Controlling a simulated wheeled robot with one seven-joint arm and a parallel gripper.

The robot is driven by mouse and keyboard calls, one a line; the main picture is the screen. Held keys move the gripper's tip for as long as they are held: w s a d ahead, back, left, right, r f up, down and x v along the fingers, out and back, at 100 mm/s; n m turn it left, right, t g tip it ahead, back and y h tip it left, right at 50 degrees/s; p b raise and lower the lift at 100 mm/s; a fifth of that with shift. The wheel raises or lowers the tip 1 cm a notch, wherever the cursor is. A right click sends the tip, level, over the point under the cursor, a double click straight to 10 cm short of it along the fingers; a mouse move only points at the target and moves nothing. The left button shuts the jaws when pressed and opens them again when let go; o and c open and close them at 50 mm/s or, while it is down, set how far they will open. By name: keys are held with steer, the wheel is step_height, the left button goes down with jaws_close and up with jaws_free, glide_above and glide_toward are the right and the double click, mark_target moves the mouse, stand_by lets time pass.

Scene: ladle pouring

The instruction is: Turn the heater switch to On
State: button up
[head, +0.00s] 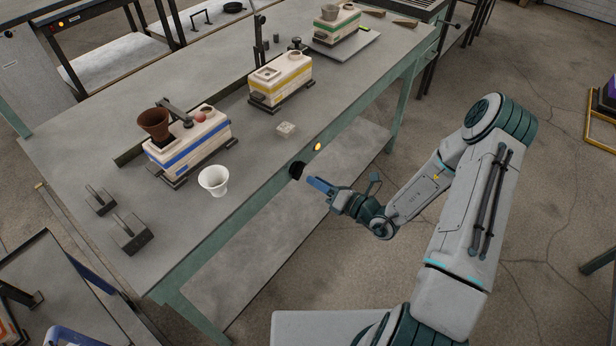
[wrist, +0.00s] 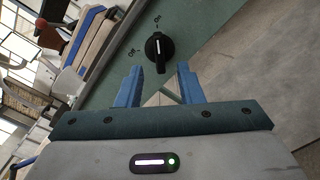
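The heater switch is a black rotary knob (head: 297,170) on the green front edge of the workbench. In the wrist view the knob (wrist: 158,50) has a raised grip with a white line, roughly vertical in the picture. One label lies above the knob and another, seemingly "Off", to its left. The line appears to lie toward the upper label, but I cannot be sure which end is the pointer. My gripper (head: 318,184) faces the knob from just in front. Its blue fingers (wrist: 159,84) are apart with nothing between them, short of the knob.
A yellow lamp (head: 318,146) sits on the bench edge beside the knob. On the bench stand a white cup (head: 214,180), a blue-striped machine (head: 189,142) with a brown funnel (head: 154,124), and a yellow-striped machine (head: 281,80). A lower shelf (head: 270,240) is below the knob.

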steer(key=v, duration=0.9)
steer(key=shift+b, duration=0.35)
steer(key=s+a+r+n+g+h, duration=0.4)
steer(key=s+r+n+g, duration=0.8)
steer(key=n, duration=0.8)
steer(key=s+d+r+n+t+h, duration=0.2)
steer(key=d+r+n+h, duration=0.2)
steer(key=r+n+h, duration=0.1)
steer(key=s+d+r+n+t+h+p, duration=0.1)
steer(key=s+d+r+n+h, duration=0.1)
steer(key=d+r+n+h, duration=0.2)
step_height(320, 180, up, 3)
steer(key=n+h, duration=0.1)
steer(key=n, duration=0.4)
steer(key=shift+n+t, duration=0.3)
steer(key=shift+t, duration=0.1)
steer(key=shift+s+d+r, duration=0.1)
steer(key=shift+s+r, duration=0.05)
